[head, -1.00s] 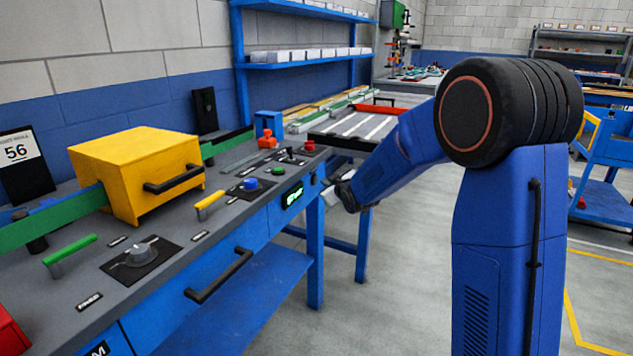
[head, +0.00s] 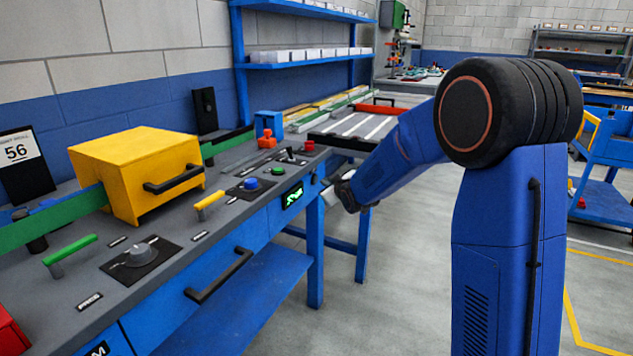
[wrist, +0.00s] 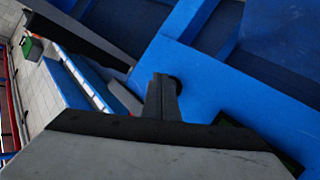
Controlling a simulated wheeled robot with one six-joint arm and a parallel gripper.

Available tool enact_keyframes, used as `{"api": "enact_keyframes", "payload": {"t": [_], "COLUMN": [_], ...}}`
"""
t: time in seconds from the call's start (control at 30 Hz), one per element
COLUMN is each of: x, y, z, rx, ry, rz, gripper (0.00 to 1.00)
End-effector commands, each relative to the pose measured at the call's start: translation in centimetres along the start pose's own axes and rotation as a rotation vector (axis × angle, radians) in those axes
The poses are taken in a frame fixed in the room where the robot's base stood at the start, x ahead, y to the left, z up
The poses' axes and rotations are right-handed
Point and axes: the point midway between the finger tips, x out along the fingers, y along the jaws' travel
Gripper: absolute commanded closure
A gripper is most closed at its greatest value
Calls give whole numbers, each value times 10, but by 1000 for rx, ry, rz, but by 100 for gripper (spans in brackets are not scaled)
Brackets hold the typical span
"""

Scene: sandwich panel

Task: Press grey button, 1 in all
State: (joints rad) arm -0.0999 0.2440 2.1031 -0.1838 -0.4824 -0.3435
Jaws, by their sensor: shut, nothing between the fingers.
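A small dark round button (head: 314,179) sits on the blue front face of the bench, right of the lit green display; whether it is grey is hard to tell. In the wrist view a dark round thing (wrist: 176,86) on the blue face, likely the same button, shows right behind my fingertips. My gripper (wrist: 163,92) is shut and empty, its tips pointing at the blue face and partly covering that round thing. Contact cannot be told. In the head view my gripper (head: 328,195) is small, just right of the front face, partly hidden by my wrist.
The bench top carries a yellow box (head: 130,165), a grey dial (head: 138,255), a blue button (head: 250,184), a green button (head: 279,171) and a red button (head: 309,146). The display (head: 293,195) and a drawer handle (head: 220,275) are on the front.

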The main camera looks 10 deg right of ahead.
Motion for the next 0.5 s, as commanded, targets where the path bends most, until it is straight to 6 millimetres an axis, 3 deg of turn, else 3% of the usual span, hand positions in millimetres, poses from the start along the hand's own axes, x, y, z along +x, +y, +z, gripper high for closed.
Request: {"api": "enact_keyframes", "payload": {"t": [0.5], "x": [5], "y": [-4], "z": [-4], "rx": [0], "ry": [0], "rz": [0], "gripper": [100]}}
